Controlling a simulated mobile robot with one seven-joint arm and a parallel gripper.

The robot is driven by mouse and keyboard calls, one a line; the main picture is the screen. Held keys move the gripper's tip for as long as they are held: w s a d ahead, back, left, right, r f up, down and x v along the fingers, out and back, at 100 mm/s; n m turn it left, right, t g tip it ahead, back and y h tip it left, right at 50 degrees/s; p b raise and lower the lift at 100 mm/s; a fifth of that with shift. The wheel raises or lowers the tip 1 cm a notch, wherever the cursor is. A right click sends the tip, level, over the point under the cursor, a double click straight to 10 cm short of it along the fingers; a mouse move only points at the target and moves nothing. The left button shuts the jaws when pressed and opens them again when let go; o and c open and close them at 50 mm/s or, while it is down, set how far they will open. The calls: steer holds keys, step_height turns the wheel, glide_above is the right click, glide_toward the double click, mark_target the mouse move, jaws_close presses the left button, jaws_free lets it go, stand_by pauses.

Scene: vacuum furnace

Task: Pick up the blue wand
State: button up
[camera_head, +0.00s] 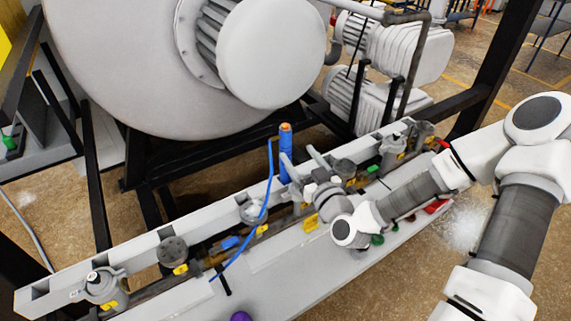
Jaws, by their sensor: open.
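The blue wand (284,139) stands roughly upright near the middle of the view, a blue cylinder with an orange top. A thin curved blue line (265,205) runs beside it, from near its top down to the grey bench; I cannot tell whether they are joined. My gripper (297,151) reaches in from the right with two pale fingers spread apart. The left finger overlaps the wand in the picture, and the other is to its right. I cannot tell whether either finger touches it. The wand's lower end is hidden among the fittings.
A long grey bench (280,281) carries valves, pipes and yellow handles. A large pale furnace vessel (120,60) stands behind it, with pumps (405,50) at the back right. A purple knob (240,316) shows at the bottom edge. Black frame posts (495,70) rise at the right.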

mark_target(288, 148)
steer(key=shift+x, duration=0.9)
steer(key=shift+a+f+p+x, duration=0.15)
steer(key=shift+p+x, duration=0.15)
steer(key=shift+x, duration=0.6)
steer(key=shift+a+f+p+x, duration=0.1)
steer(key=shift+f+p+x, duration=0.15)
steer(key=shift+x, duration=0.65)
steer(key=shift+a+f+p+x, duration=0.15)
steer(key=shift+p+x, duration=0.15)
steer(key=shift+x, duration=0.6)
steer(key=shift+s, duration=0.15)
jaws_close()
steer(key=shift+r, duration=0.1)
